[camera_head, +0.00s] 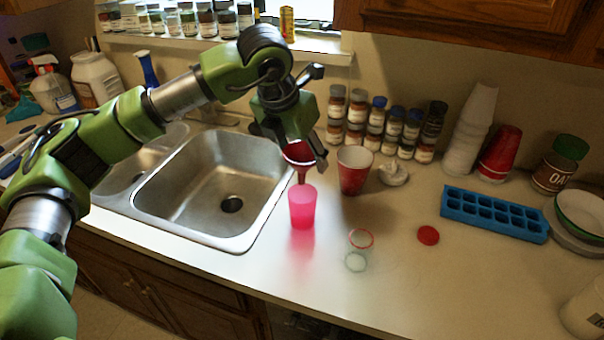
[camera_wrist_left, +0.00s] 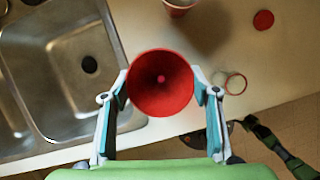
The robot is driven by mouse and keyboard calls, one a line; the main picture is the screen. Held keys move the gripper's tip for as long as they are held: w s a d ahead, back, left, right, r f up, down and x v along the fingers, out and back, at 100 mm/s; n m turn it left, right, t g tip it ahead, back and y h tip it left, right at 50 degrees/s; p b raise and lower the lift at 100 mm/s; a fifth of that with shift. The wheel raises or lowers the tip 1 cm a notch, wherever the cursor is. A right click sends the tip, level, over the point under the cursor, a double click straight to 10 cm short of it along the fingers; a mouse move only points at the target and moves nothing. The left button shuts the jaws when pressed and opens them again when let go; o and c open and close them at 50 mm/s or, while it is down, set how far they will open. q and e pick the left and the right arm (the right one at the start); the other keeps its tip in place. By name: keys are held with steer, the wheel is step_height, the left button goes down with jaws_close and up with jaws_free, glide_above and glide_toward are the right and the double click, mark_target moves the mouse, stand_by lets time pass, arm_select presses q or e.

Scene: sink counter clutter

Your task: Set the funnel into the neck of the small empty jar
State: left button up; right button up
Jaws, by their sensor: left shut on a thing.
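My left gripper (camera_head: 303,154) is shut on the red funnel (camera_head: 297,152), above the counter right of the sink. In the left wrist view the funnel (camera_wrist_left: 161,82) sits between both fingers, wide mouth toward the camera, with a pink spot at its centre. In the head view its spout points down just above the rim of a pink translucent cup (camera_head: 303,208). The small clear jar (camera_head: 357,250), with a reddish rim, stands apart to the right and nearer the counter's front edge. It also shows in the left wrist view (camera_wrist_left: 235,84). My right gripper is not recognisable in either view.
A red cup (camera_head: 353,174) stands right of the held funnel. A red lid (camera_head: 428,235) lies right of the jar. A blue ice tray (camera_head: 493,213) and stacked cups (camera_head: 473,130) are farther right. Spice jars line the wall. The sink basin (camera_head: 215,185) is left.

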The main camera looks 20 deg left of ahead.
arm_select(q)
steer(key=shift+r+p, duration=1.8)
steer(key=shift+r, duration=2.2)
steer(key=shift+f, duration=0.1)
